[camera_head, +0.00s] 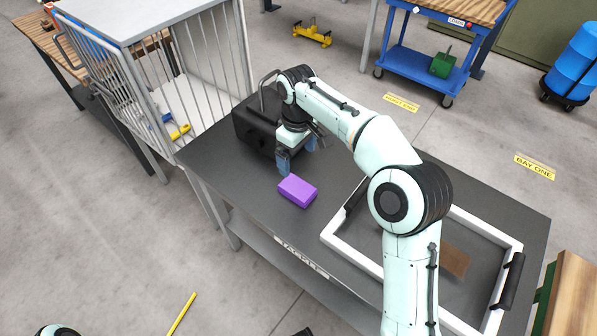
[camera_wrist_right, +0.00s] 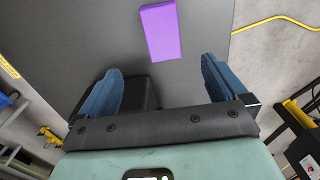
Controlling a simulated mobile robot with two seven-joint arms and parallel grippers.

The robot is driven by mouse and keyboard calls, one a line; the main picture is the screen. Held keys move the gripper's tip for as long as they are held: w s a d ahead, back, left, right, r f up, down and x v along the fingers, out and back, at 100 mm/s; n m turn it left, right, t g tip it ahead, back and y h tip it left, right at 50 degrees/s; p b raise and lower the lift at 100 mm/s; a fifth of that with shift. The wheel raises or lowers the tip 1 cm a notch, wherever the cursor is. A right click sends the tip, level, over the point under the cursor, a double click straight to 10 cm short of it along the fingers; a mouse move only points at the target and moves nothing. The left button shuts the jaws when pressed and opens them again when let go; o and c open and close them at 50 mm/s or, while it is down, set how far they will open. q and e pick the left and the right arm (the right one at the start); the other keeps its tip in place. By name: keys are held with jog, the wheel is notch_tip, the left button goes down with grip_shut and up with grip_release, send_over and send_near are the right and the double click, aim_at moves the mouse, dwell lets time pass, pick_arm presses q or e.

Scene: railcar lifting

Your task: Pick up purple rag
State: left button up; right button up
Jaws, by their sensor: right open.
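The purple rag (camera_head: 297,191) is a flat-sided purple block on the dark table (camera_head: 222,160), near its front edge. It also shows in the right wrist view (camera_wrist_right: 161,31), at the top middle, beyond the fingertips. My right gripper (camera_head: 297,160) is open and empty, with blue fingers pointing down, just behind the rag in the head view. In the right wrist view its two fingers (camera_wrist_right: 162,80) stand wide apart, with the rag ahead of the gap and not between them. My left gripper is not in view.
A black box-shaped item with a handle (camera_head: 254,124) stands close behind my right gripper. A white-framed tray (camera_head: 338,240) with black handles lies on the table to the right. A barred cage (camera_head: 150,90) stands at the left.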

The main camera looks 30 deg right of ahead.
jog(key=b, duration=0.2)
send_over(295, 186)
jog(key=f, duration=0.4)
jog(key=d+f, duration=0.1)
jog(key=f, duration=0.1)
jog(key=shift+f, duration=0.4)
jog(key=shift+a+f, duration=0.2)
jog(key=shift+f, duration=1.35)
jog(key=shift+a+f, duration=0.2)
jog(key=shift+f, duration=1.35)
jog(key=c, duration=1.1)
